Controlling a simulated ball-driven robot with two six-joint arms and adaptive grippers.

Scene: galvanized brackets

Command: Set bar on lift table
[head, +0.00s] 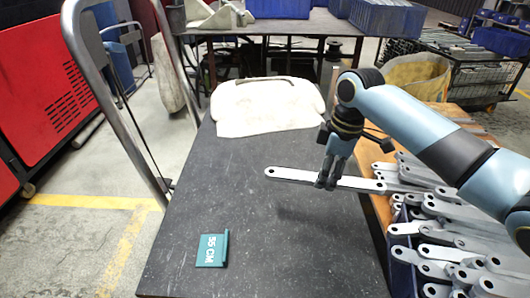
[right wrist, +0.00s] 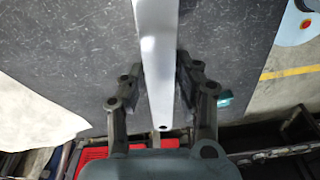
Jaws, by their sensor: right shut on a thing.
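My right gripper (head: 327,183) is shut on a flat grey metal bar (head: 295,175) with a hole at each end. The bar hangs level above the dark lift table (head: 270,255), with a faint shadow on the top below it. Its right end reaches toward the pile of bars at the table's right edge. In the right wrist view, the bar (right wrist: 156,60) runs lengthwise between the two fingers of the gripper (right wrist: 154,82). My left gripper is not in view.
A teal "55 CM" sign (head: 212,250) stands at the table's front left. A whitish folded cloth-like piece (head: 268,108) lies at its far end. Several loose bars (head: 450,235) are heaped in a blue crate at right. The table's middle is clear.

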